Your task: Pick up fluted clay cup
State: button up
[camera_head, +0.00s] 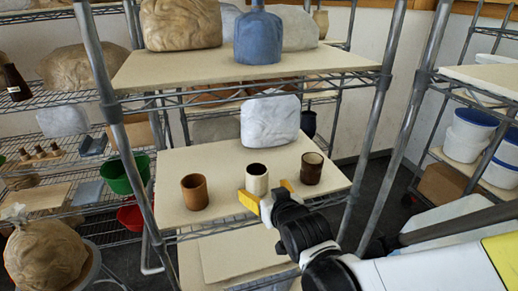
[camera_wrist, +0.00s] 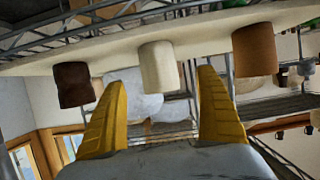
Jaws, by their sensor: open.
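Three cups stand in a row on the middle shelf board: a reddish-brown cup (camera_head: 194,192), a cream cup (camera_head: 257,177) and a dark brown cup (camera_head: 311,168). I cannot make out fluting clearly on any of them. My gripper (camera_head: 267,193) is open and empty, with its yellow fingers just in front of the cream cup. In the wrist view, which is upside down, the cream cup (camera_wrist: 159,67) lies between and beyond the fingertips (camera_wrist: 163,80). The dark brown cup (camera_wrist: 74,84) and reddish-brown cup (camera_wrist: 255,50) are outside the fingers, one on each side.
The shelf board (camera_head: 225,201) has bare room around the cups. A wrapped pale block (camera_head: 270,121) stands behind them. The upper shelf (camera_head: 160,70) overhangs, and metal posts (camera_head: 118,130) stand at the corners. A wrapped brown lump (camera_head: 45,256) is at lower left.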

aim_at(259, 186)
jog(key=x, duration=0.3)
jog(key=shift+f+b, duration=0.25)
jog(key=shift+b, duration=0.05)
jog(key=b+x, duration=0.1)
jog(key=x, duration=0.4)
jog(key=shift+w+d, duration=0.1)
jog(key=shift+w, duration=0.15)
jog(key=shift+c, duration=0.2)
jog(key=shift+r, duration=0.1)
jog(key=c, duration=1.4)
